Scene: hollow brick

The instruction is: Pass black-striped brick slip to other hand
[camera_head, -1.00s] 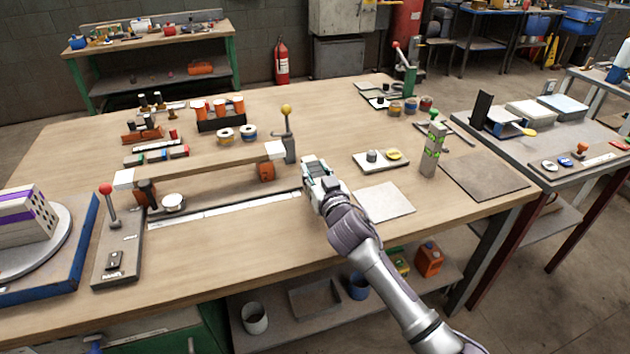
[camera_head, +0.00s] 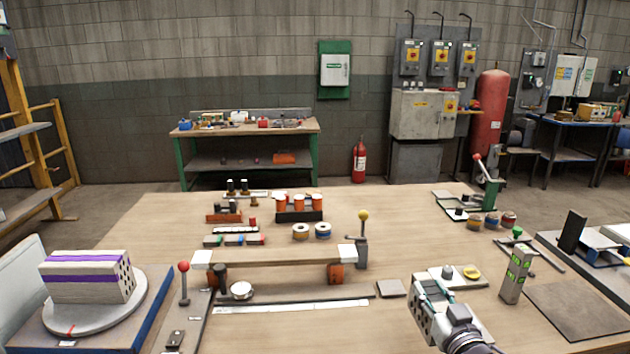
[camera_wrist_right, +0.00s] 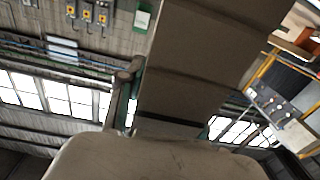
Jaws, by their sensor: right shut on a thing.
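My right gripper (camera_head: 428,296) is at the lower right of the head view, above the bench and in front of the white tray. It is shut on a flat grey-brown slab, which I take to be the black-striped brick slip (camera_wrist_right: 205,60). In the right wrist view the slab stands up large from the jaws, with faint darker bands across it. My left gripper is not in view.
A small grey tile (camera_head: 391,289) lies left of the right gripper. A long jig with a wooden bar (camera_head: 275,256) fills the bench's middle. A purple-striped hollow brick (camera_head: 88,277) sits on a turntable at left. A green-marked post (camera_head: 516,275) stands at right.

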